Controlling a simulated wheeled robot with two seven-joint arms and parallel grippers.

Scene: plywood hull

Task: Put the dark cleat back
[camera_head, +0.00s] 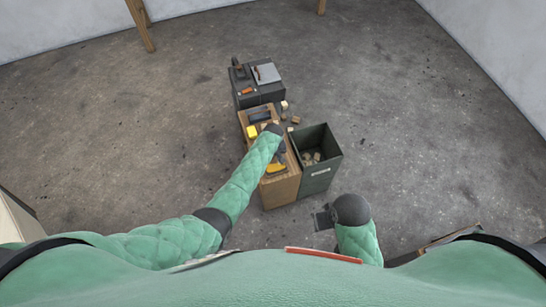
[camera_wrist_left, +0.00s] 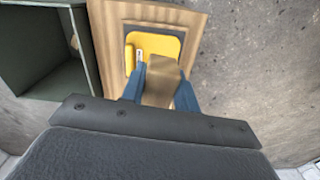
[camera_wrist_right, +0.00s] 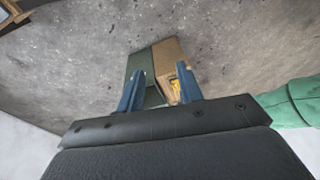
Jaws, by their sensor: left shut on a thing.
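My left gripper (camera_wrist_left: 158,88) is shut on a brown wooden block (camera_wrist_left: 162,75), its blue fingers on either side. I cannot tell whether this block is the dark cleat. It is held over a wooden crate (camera_wrist_left: 105,42) with a yellow tray (camera_wrist_left: 158,43) in its top; how far above is unclear. In the head view my left wrist hides the gripper and part of the crate (camera_head: 283,190). My right gripper (camera_wrist_right: 162,88) is open and empty, its fingers apart. It is to the right of the crate, near my body.
A dark green bin (camera_head: 318,172) with small wooden pieces inside stands right of the crate. Behind is a black case (camera_head: 262,95) with tools on it. A yellow item (camera_head: 251,132) lies on the crate's far part. Small blocks (camera_head: 295,120) lie beyond the bin.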

